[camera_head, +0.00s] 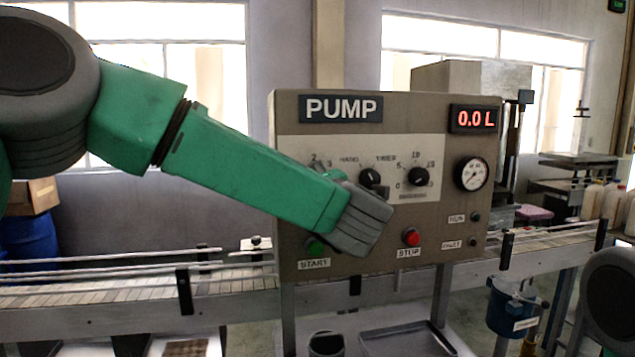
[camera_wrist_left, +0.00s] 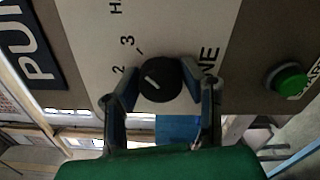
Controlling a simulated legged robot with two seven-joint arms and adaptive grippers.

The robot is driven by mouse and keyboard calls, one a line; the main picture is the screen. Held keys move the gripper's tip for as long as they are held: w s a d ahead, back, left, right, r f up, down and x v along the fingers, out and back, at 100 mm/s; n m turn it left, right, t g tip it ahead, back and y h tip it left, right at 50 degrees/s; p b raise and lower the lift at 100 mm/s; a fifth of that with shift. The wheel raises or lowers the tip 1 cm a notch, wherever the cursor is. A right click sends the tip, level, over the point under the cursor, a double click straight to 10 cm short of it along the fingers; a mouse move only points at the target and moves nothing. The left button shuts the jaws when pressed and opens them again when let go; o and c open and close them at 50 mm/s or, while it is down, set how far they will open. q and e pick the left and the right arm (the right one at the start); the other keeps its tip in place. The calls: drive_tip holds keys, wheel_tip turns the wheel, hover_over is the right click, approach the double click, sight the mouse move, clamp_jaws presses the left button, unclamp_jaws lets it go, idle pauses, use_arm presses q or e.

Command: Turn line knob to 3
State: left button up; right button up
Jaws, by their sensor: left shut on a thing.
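The line knob (camera_wrist_left: 162,80) is a black round knob in the left wrist view, with a white pointer mark on the side towards the printed 2 and 3. I cannot tell exactly which numeral it points at. My left gripper (camera_wrist_left: 160,92) has one finger on each side of the knob and is shut on it. In the head view the left gripper (camera_head: 358,216) lies against the pump panel (camera_head: 450,215) and hides the line knob. Only the numerals 2 and 3 show above it. My right gripper is out of view.
The middle knob (camera_head: 371,177) and the timer knob (camera_head: 418,177) sit right of my gripper. The green start button (camera_head: 315,246) and red stop button (camera_head: 411,237) are below. The display (camera_head: 473,119) reads 0.0 L. A conveyor (camera_head: 120,290) runs behind the panel.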

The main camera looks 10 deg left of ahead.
use_arm(q)
drive_tip(key=shift+d+f+m, duration=0.1)
drive_tip(key=shift+f+m, duration=0.1)
drive_tip(key=shift+m, duration=0.1)
drive_tip(key=o, duration=1)
drive_tip(key=shift+o, duration=0.8)
drive_tip(key=shift+d, duration=0.15)
drive_tip(key=v, duration=1.2)
drive_tip(key=shift+w+d, duration=0.1)
